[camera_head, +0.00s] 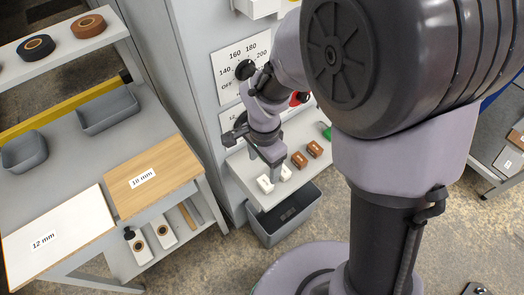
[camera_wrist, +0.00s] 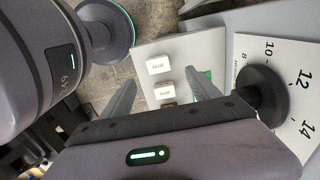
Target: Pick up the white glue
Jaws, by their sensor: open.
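Two small white blocks sit side by side on a light grey shelf (camera_head: 240,172): the left white block (camera_head: 265,183) and the right white block (camera_head: 285,172). In the wrist view the upper white block (camera_wrist: 160,65) and lower white block (camera_wrist: 165,92) carry small labels that seem to read glue. My gripper (camera_head: 272,160) is above the shelf, close over the white blocks. In the wrist view its two fingers (camera_wrist: 160,78) are spread apart, with nothing held. The lower block appears between them; I cannot tell the height gap.
Brown blocks (camera_head: 299,160) and a green item (camera_head: 326,131) are farther along the shelf. A black knob (camera_head: 245,69) on the grey machine is close to my wrist. A dark grey bin (camera_head: 285,215) stands below. A workbench with boards (camera_head: 150,178) is at left.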

